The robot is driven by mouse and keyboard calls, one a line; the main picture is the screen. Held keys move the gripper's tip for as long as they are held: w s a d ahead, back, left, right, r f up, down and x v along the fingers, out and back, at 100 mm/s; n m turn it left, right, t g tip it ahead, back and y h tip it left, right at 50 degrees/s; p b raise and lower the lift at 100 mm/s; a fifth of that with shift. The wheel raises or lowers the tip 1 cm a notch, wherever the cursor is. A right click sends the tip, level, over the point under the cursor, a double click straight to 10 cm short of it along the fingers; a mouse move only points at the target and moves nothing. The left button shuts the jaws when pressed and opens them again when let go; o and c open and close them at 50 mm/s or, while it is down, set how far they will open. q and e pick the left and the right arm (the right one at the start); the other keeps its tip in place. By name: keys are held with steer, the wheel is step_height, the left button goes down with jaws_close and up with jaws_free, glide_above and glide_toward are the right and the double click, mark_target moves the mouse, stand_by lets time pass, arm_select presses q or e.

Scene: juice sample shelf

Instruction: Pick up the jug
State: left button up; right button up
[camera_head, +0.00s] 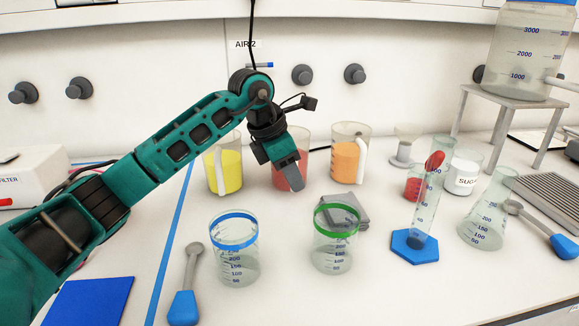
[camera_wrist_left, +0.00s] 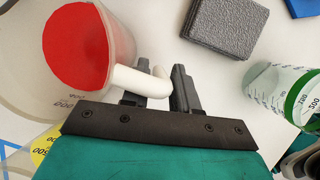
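Three jugs stand in a row at the back in the head view: one with yellow liquid (camera_head: 226,172), one with red (camera_head: 279,178) and one with orange (camera_head: 345,160). My left gripper (camera_head: 296,186) is at the red jug and hides part of it. In the left wrist view, the red jug (camera_wrist_left: 80,47) is at the upper left with its white handle (camera_wrist_left: 140,82) reaching between my left fingers (camera_wrist_left: 158,90). The fingers stand apart on either side of the handle, with a visible gap at the right finger. My right gripper is not in view.
In front stand a blue-banded beaker (camera_head: 235,262) and a green-banded beaker (camera_head: 332,255). A grey block (camera_head: 350,208) lies behind the green one. A cylinder on a blue base (camera_head: 415,246) and a flask (camera_head: 484,215) stand right. The front centre table is clear.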

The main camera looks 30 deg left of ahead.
arm_select(q)
steer(key=shift+c, duration=0.2)
jaws_close()
stand_by(0.4)
